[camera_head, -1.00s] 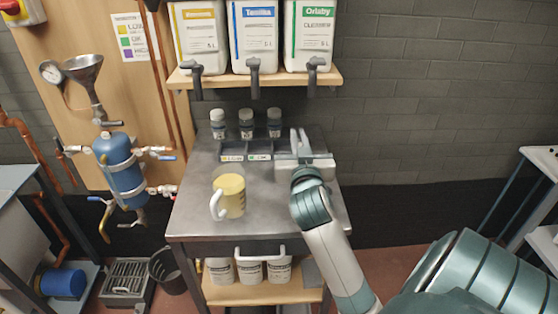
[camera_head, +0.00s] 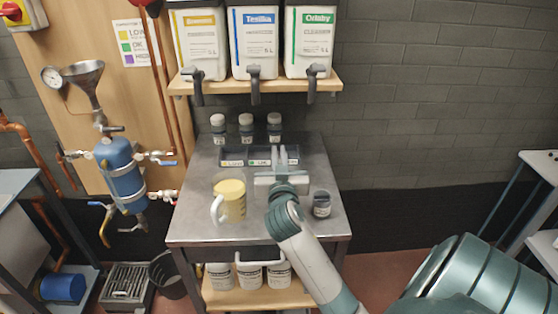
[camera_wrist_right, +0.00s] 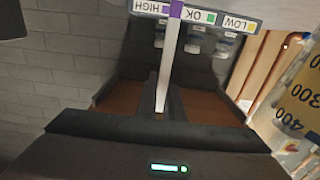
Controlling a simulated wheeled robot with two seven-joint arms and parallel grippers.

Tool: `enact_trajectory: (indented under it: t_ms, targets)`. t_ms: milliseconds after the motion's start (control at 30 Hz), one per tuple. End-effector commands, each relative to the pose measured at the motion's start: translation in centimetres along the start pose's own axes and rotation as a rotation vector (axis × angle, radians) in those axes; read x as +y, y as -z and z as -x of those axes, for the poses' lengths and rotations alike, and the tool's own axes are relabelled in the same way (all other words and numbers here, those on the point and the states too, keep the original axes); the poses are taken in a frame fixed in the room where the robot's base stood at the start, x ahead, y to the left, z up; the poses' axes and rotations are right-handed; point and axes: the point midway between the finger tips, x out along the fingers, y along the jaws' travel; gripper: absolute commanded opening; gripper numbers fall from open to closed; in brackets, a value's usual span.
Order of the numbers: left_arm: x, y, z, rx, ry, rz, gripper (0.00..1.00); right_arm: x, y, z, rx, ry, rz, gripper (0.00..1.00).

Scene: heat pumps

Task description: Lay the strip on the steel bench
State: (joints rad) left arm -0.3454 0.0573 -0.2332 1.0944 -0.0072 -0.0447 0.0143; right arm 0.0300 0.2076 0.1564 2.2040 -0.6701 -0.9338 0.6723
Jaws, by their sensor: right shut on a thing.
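The strip (camera_wrist_right: 169,55) is thin and pale with a purple end, seen in the right wrist view. My right gripper (camera_head: 281,160) is shut on the strip and holds it above the right part of the steel bench (camera_head: 190,225). In the right wrist view, the strip stands out between the fingers of my right gripper (camera_wrist_right: 162,95). Its purple end overlaps the LOW, OK, HIGH label of the tray. In the head view the strip is too small to tell from the gripper. My left gripper is not in view.
A yellow-filled jug (camera_head: 231,203) stands left of my right gripper. The labelled tray (camera_head: 232,161) and several small bottles (camera_head: 246,128) are at the back. The bench's left front is bare.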

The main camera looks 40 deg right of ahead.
Motion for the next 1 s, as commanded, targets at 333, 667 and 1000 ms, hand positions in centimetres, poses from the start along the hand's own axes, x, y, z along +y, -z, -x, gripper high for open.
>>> enact_trajectory:
  t_ms: [333, 667, 1000]
  targets:
    - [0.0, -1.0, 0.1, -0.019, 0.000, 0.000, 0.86, 0.0, -1.9, 0.0, 0.000, 0.000, 0.001, 0.00]
    - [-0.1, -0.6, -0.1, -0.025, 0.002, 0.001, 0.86, 0.0, -2.2, 0.0, 0.000, 0.000, 0.000, 0.22]
    - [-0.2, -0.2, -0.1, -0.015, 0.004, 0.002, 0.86, 0.0, -2.1, 0.0, 0.000, 0.000, 0.000, 0.26]
